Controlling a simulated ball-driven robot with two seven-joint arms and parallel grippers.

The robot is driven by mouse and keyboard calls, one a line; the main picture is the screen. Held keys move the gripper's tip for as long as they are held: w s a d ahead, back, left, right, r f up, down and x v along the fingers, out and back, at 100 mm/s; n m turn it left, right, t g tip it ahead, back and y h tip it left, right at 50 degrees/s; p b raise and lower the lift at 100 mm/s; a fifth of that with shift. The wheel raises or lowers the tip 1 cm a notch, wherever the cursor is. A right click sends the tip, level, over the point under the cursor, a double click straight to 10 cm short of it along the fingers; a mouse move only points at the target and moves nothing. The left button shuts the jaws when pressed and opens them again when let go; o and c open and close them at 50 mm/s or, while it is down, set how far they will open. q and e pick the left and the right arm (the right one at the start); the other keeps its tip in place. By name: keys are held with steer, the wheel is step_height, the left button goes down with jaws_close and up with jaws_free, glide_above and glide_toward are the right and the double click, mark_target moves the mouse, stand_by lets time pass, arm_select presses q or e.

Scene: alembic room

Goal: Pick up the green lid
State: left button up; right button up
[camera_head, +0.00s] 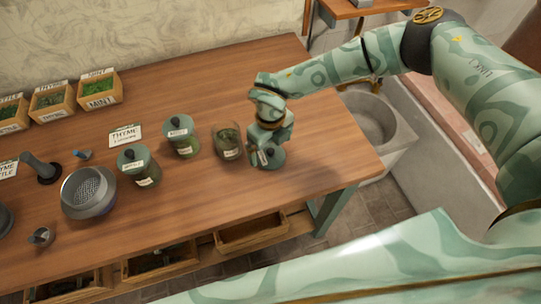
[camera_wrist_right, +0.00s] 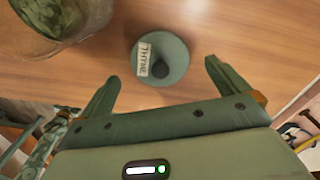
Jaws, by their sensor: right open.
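The green lid (camera_head: 272,158) lies on the wooden table near its right end. In the right wrist view the lid (camera_wrist_right: 172,50) is a round green disc with a dark knob and a white label reading THYME. My right gripper (camera_head: 260,152) is low over the table at the lid and partly covers it in the head view. In the right wrist view the right gripper (camera_wrist_right: 161,72) is open, its fingers apart with the lid beyond and between them. Nothing is held. My left gripper is not in view.
An open glass jar (camera_head: 229,146) stands just left of the lid. Two lidded jars (camera_head: 183,141) (camera_head: 139,170) and a metal sieve bowl (camera_head: 88,192) stand farther left. The table's right end (camera_head: 335,160) is clear. A stone basin (camera_head: 375,125) is beyond it.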

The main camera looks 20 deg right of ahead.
mark_target(271, 150)
step_height(271, 150, down, 3)
steer(key=shift+f, duration=0.1)
steer(key=c, duration=1)
steer(key=shift+c, duration=0.2)
